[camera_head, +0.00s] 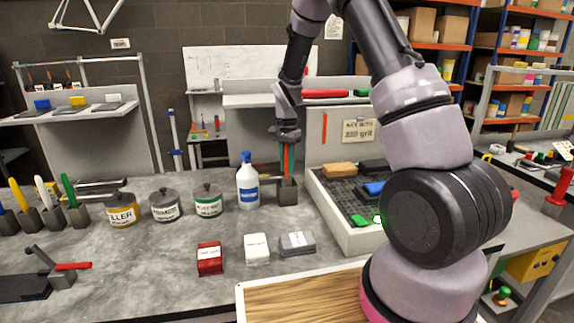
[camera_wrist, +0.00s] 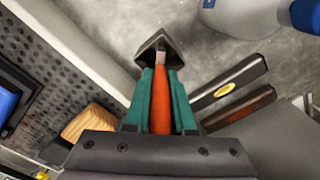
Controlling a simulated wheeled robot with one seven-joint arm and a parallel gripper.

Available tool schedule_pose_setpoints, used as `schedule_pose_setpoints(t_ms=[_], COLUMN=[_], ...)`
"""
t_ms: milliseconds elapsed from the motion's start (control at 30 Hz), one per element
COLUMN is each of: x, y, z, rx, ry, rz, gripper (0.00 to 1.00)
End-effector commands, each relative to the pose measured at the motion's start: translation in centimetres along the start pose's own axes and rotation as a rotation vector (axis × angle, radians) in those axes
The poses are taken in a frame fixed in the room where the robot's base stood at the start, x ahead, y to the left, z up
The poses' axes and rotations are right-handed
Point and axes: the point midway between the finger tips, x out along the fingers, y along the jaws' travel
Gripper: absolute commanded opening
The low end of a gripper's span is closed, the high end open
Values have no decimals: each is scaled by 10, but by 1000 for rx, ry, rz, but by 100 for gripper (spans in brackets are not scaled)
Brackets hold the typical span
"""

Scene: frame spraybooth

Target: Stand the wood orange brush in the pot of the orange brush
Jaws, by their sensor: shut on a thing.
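My gripper (camera_head: 287,168) points down at the bench with its green fingers shut on the orange brush (camera_head: 285,160). In the wrist view, the brush's orange handle (camera_wrist: 161,105) lies between the two fingers (camera_wrist: 161,78). A dark square pot (camera_head: 287,191) stands on the bench right of a spray bottle, directly below the gripper. In the wrist view the lower end of the brush overlaps the opening of this pot (camera_wrist: 150,48). The brush looks roughly upright. How deep its end sits in the pot is hidden.
A grey tray with a perforated floor (camera_head: 345,238) holding blocks is close right. Lidded tins (camera_head: 208,201) and several pots with coloured handles stand left. Red, white and grey boxes (camera_head: 297,243) lie in front.

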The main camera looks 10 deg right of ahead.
Motion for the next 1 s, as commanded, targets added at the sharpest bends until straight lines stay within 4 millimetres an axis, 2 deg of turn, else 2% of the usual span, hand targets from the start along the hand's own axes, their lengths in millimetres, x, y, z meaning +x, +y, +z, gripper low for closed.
schedule_pose_setpoints(t_ms=[1000], x=[18], y=[0], z=[0], rx=[-1], ry=[1], rz=[0], gripper=[0])
